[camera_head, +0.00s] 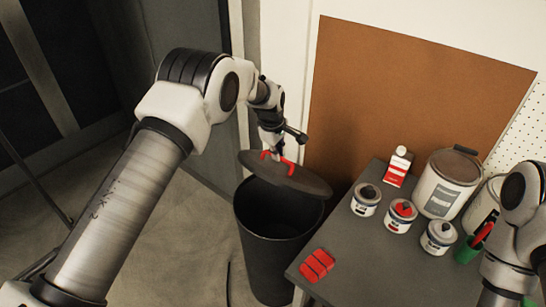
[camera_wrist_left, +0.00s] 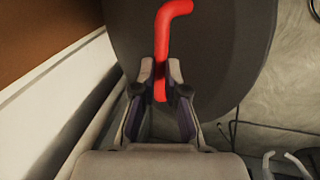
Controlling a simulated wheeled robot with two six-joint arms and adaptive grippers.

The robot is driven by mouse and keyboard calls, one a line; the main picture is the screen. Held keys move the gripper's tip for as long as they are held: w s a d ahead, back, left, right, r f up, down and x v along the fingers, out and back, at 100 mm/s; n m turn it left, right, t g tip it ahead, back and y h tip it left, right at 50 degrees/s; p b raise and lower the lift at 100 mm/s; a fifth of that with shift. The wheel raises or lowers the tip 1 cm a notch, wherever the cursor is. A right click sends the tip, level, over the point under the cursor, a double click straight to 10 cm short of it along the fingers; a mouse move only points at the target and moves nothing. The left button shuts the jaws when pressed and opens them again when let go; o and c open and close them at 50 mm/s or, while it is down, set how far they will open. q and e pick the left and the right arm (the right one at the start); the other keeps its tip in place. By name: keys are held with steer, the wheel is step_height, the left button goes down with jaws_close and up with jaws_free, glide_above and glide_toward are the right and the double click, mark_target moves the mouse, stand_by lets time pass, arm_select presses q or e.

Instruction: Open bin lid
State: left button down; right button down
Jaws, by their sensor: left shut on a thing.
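The black round bin (camera_head: 278,245) stands on the floor left of the table, and its dark inside shows. The dark grey bin lid (camera_head: 300,182) is raised and tilted above the bin's back rim. Its red handle (camera_head: 288,165) is in the jaws of my left gripper (camera_head: 272,152). In the left wrist view the red handle (camera_wrist_left: 162,50) runs between the two fingers of my left gripper (camera_wrist_left: 161,80), with the lid (camera_wrist_left: 225,50) behind it. At the right edge part of my right arm shows, but its gripper fingers are not in view.
A grey table (camera_head: 345,255) right of the bin holds several paint cans (camera_head: 366,198), a white and red bottle (camera_head: 398,167), a large bucket (camera_head: 446,185), a green cup (camera_head: 468,250) and red blocks (camera_head: 317,265). A brown board (camera_head: 400,90) is behind. Floor left of the bin is clear.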

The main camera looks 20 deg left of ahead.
arm_select(q)
steer(key=shift+d+f, duration=0.15)
steer(key=shift+f, duration=0.2)
steer(key=c, duration=1.6)
jaws_free()
steer(key=o, duration=0.4)
steer(key=shift+w+f, duration=0.1)
steer(key=shift+f, duration=0.05)
steer(key=shift+w+d+f, duration=0.25)
steer(key=shift+w+f, duration=0.1)
steer(key=shift+w, duration=0.25)
steer(key=shift+s+a+r, duration=0.2)
steer(key=shift+s+r, duration=0.1)
steer(key=shift+r, duration=0.05)
steer(key=v, duration=1.2)
steer(key=shift+f, duration=0.1)
